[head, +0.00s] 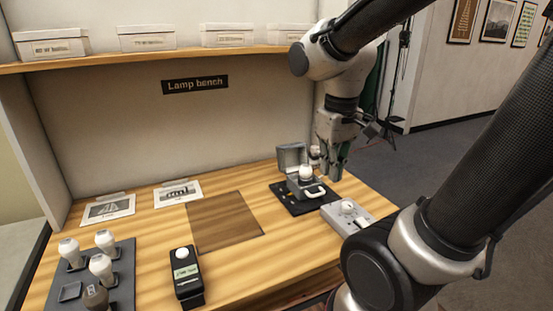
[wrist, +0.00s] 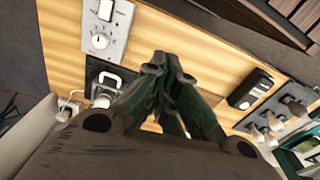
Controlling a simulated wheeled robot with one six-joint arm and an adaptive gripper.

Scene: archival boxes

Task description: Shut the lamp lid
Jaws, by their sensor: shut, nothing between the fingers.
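The lamp lid (head: 291,157) is a grey panel standing open and upright at the back of a small lamp fixture. A white bulb (head: 306,172) stands in the fixture, in front of the lid. A white loop handle (head: 315,190) shows at the fixture's front, and also in the wrist view (wrist: 108,80). The fixture sits on a black base plate (head: 288,199) at the bench's right. My gripper (head: 333,172) is shut and empty, pointing down just right of the bulb and lid. Its green fingers (wrist: 167,65) are together in the wrist view. Whether it touches the fixture is unclear.
A grey box with a dial (head: 335,219) stands in front of the fixture. A black handheld device (head: 186,277) and a dark tray of bulbs (head: 122,275) are at left. A brown mat (head: 226,222) lies mid-bench, otherwise clear. A shelf (head: 150,60) with boxes hangs above.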

